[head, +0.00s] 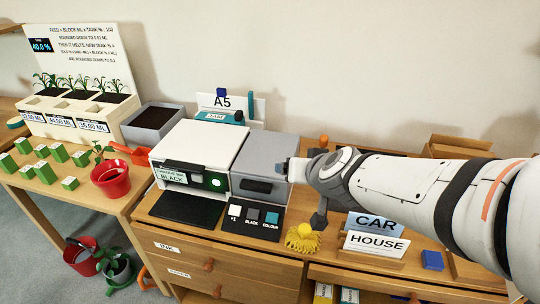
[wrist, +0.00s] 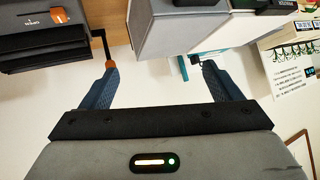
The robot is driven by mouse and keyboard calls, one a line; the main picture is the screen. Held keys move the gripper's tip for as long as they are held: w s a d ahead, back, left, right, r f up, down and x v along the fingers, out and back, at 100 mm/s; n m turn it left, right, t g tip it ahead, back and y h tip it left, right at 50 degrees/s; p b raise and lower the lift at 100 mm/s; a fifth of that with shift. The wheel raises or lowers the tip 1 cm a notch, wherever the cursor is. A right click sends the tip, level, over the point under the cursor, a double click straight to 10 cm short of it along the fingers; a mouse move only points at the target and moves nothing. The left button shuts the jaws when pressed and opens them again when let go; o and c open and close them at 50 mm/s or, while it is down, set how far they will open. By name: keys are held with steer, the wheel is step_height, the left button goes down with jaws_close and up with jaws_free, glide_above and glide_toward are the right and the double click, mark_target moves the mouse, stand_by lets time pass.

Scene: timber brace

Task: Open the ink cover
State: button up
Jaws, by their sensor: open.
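The white printer (head: 197,148) stands on the wooden cabinet, with a lit green button on its front. A grey box section (head: 268,148) adjoins its right side and has a dark handle or recess (head: 257,186) on its front; this seems to be the ink cover, and it looks closed. My gripper (head: 285,168) is at the right side of the grey section. In the wrist view my gripper (wrist: 159,68) is open with nothing held between its fingers. The grey section (wrist: 180,28) shows just beyond the fingertips. Whether a finger touches it, I cannot tell.
A pad with COLOUR and BLACK buttons (head: 252,222) and a yellow tassel-like object (head: 302,238) lie in front. An A5 sign (head: 240,104) stands behind. A red pot (head: 111,180) is at left.

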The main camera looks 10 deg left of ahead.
steer(key=shift+o, duration=0.7)
steer(key=w+a+f+t+b, duration=0.1)
steer(key=a+f+b, duration=0.1)
steer(key=a, duration=0.3)
steer(key=shift+w+f+t+y, duration=0.3)
steer(key=shift+f+y, duration=0.1)
steer(key=shift+f, duration=0.3)
steer(key=shift+o, duration=0.8)
steer(key=a+f+t+h+b, duration=0.1)
steer(key=a+f+t+b, duration=0.2)
steer(key=a+b, duration=0.1)
steer(key=shift+w+a+f+m+b, duration=0.35)
steer(key=shift+w+a+m+b, duration=0.1)
steer(key=shift+b, duration=0.1)
steer(key=m+t+h+b, duration=0.2)
steer(key=t+h+b, duration=0.25)
steer(key=b, duration=0.25)
glide_toward(254, 190)
steer(key=w, duration=0.2)
steer(key=shift+g+h, duration=0.25)
steer(key=shift+h, duration=0.2)
steer(key=w, duration=0.2)
steer(key=w+b, duration=0.1)
steer(key=w, duration=0.2)
steer(key=w+b, duration=0.1)
steer(key=w, duration=0.2)
steer(key=shift+d+r, duration=0.15)
steer(key=shift+r, duration=0.1)
